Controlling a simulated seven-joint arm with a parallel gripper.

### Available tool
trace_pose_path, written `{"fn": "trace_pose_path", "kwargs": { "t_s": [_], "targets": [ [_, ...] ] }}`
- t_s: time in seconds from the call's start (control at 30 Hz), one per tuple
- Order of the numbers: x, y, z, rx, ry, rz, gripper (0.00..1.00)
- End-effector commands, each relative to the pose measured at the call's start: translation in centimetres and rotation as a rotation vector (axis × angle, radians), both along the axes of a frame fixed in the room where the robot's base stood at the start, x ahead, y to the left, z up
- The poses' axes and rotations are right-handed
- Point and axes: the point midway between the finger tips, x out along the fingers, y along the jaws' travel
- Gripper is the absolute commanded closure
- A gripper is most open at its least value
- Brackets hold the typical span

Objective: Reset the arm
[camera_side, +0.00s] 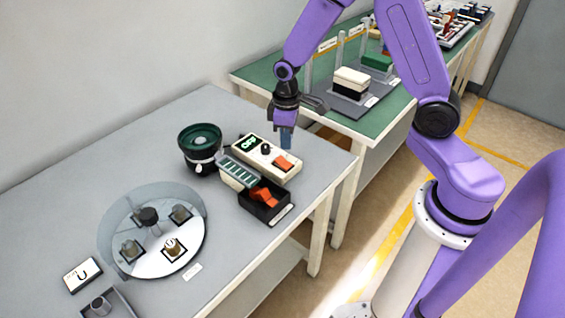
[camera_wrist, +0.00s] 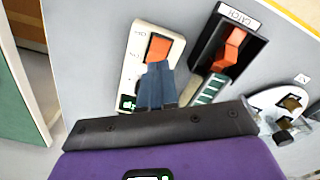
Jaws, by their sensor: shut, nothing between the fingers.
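My gripper (camera_side: 286,140) is shut and empty. It hangs above the back end of the white control box (camera_side: 262,158), apart from it as far as I can tell. In the wrist view the closed blue-grey fingertips (camera_wrist: 157,68) overlap the control box (camera_wrist: 135,63) just below its orange switch (camera_wrist: 159,48). The same orange switch (camera_side: 282,163) shows in the side view near a lit green display (camera_side: 249,143).
A black bowl feeder (camera_side: 201,150) stands left of the control box. A black catch tray (camera_side: 266,203) holds orange parts. A round dial plate (camera_side: 152,232) lies at front left. A green bench (camera_side: 345,121) with stacked blocks stands behind.

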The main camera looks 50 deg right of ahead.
Motion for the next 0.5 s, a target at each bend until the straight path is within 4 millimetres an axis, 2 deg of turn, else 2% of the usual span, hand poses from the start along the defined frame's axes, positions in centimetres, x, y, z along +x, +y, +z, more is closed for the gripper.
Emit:
{"fn": "trace_pose_path", "kwargs": {
  "t_s": [0.17,0.5],
  "targets": [
    [-0.02,-0.01,0.78,0.000,0.000,0.000,1.00],
    [-0.12,0.09,0.95,0.000,0.000,0.003,1.00]
  ]
}}
